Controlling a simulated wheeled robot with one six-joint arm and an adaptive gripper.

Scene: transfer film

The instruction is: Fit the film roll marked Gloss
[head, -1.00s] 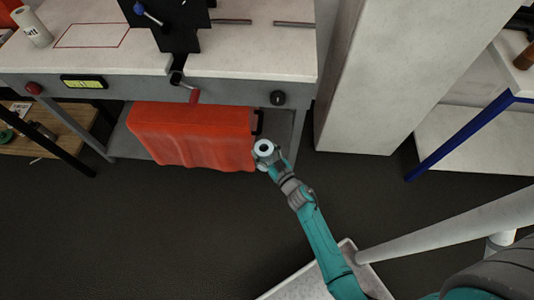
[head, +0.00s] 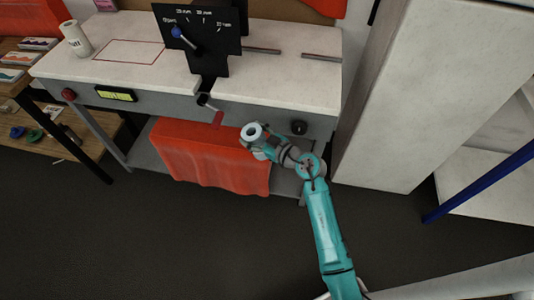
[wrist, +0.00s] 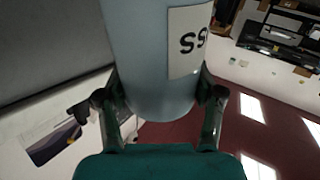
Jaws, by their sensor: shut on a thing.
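My gripper (head: 257,140) is shut on a pale film roll, whose round end with a dark hole (head: 252,132) faces up in the head view. In the wrist view the roll (wrist: 150,60) sits between both fingers. Its white label shows letters like "SS"; the rest of the label is out of view. The held roll appears in front of the bench's front edge, near the red-handled crank (head: 217,117); the exact gap cannot be told. The machine has a black dial panel (head: 220,44) with a blue-tipped pointer (head: 177,32).
Another white roll (head: 75,40), its label seemingly "MAT", stands at the bench's (head: 160,78) left, beside a red-outlined rectangle (head: 130,51). A black knob (head: 298,127) projects from the bench front. A red-orange bulky object (head: 205,155) is below. A pale column (head: 400,110) stands right.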

